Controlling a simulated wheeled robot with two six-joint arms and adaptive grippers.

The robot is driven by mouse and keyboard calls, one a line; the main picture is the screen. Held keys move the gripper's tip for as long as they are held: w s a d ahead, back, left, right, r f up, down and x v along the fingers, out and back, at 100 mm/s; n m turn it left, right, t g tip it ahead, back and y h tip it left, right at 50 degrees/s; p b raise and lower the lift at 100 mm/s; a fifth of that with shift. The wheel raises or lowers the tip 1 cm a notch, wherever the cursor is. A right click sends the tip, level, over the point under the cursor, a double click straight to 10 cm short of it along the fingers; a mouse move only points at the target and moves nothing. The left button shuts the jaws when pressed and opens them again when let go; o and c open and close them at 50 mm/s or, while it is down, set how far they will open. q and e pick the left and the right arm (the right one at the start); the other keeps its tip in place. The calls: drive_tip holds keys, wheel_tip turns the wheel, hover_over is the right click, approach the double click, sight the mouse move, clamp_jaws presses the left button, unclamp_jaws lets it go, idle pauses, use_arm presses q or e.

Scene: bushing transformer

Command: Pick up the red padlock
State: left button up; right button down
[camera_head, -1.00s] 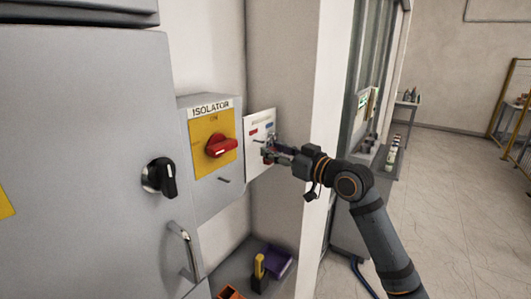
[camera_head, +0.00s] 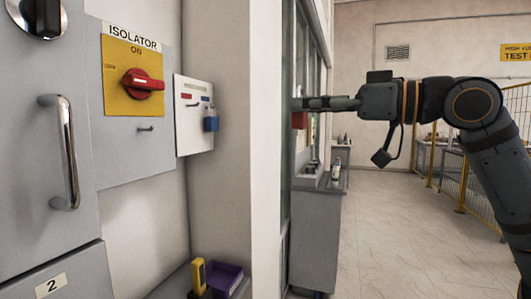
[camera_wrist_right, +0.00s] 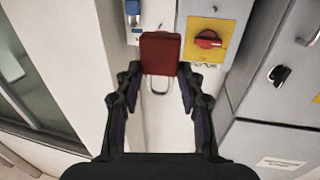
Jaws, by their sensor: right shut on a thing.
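The red padlock (camera_wrist_right: 160,53) is between the fingertips of my right gripper (camera_wrist_right: 158,72) in the right wrist view, its shackle pointing back toward the palm. In the head view my right gripper (camera_head: 312,103) is shut on the padlock (camera_head: 299,120), held in the air clear of the white board (camera_head: 194,135). Part of the padlock is hidden by the fingers. A blue padlock (camera_head: 210,120) hangs on the board's right side. My left gripper is not in view.
The isolator box (camera_head: 138,110) with its red rotary handle (camera_head: 143,84) is left of the board. A wall corner (camera_head: 266,140) stands between board and gripper. A yellow tool (camera_head: 198,274) and purple bin (camera_head: 225,279) sit below. A grey cabinet (camera_head: 315,235) stands behind.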

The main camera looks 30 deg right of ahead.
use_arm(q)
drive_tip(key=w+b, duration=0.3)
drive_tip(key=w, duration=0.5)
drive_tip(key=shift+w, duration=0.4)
use_arm(e)
drive_tip(key=v, duration=1.6)
drive_tip(key=shift+s, duration=0.25)
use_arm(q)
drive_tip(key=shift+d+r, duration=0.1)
use_arm(e)
drive_tip(key=shift+r, duration=0.25)
use_arm(q)
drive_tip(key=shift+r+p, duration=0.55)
drive_tip(key=shift+p, duration=0.15)
use_arm(e)
drive_tip(key=shift+r, duration=0.5)
drive_tip(key=shift+d, duration=0.1)
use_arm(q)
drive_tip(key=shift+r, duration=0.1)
use_arm(e)
drive_tip(key=d+v, duration=0.1)
drive_tip(key=v, duration=0.5)
drive_tip(key=shift+d, duration=0.3)
